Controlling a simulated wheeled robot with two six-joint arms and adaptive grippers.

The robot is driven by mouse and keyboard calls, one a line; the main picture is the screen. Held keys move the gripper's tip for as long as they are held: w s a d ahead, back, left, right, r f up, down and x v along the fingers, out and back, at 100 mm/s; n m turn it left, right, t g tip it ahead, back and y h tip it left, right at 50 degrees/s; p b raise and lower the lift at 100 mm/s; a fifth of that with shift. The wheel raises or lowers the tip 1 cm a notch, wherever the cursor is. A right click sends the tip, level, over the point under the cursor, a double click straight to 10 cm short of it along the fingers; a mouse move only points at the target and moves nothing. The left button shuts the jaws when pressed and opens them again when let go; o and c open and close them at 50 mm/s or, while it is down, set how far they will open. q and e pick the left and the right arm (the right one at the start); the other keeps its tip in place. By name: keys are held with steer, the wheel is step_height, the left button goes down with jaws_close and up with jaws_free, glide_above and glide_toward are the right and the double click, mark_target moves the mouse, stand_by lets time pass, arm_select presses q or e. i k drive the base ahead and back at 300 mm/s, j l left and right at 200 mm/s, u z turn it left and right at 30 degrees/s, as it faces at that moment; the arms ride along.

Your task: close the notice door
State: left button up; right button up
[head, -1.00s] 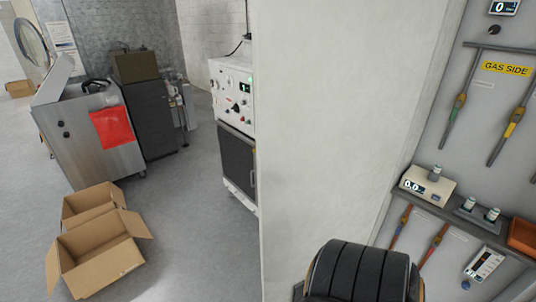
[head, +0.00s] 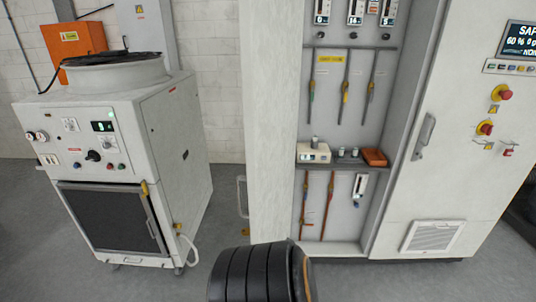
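A tall white panel (head: 268,130) stands at the left side of an open grey cabinet bay (head: 340,215). It looks like a door swung open, with a grey handle (head: 242,197) at its left edge. I see no notice on the side that faces me, and its far side is hidden. I cannot tell for sure that it is the notice door. A closed white cabinet front (head: 440,185) with a grey handle (head: 424,136) is on the right. Neither of my grippers is in view.
The bay holds gauges, hanging tools and a shelf with a small meter (head: 313,153) and an orange box (head: 374,156). A white wheeled machine (head: 150,125) stands at the left. Grey floor (head: 222,225) is free between it and the panel.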

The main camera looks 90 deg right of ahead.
mark_target(270, 31)
steer(key=i+l+z, duration=0.1)
steer(key=z, duration=0.35)
steer(key=i+z, duration=0.2)
steer(key=z, duration=0.25)
steer(key=i+z, duration=0.15)
steer(key=z, duration=0.25)
steer(key=i+j+z, duration=0.1)
steer(key=z, duration=0.35)
steer(key=i+j+z, duration=0.15)
steer(key=z, duration=0.3)
steer(key=i+j+z, duration=0.1)
steer(key=z, duration=0.35)
steer(key=i+j+z, duration=0.1)
steer(key=j+z, duration=0.2)
steer(key=z, duration=0.15)
steer(key=i+j+z, duration=0.15)
steer(key=z, duration=0.25)
steer(key=i+j+z, duration=0.25)
steer(key=z, duration=0.2)
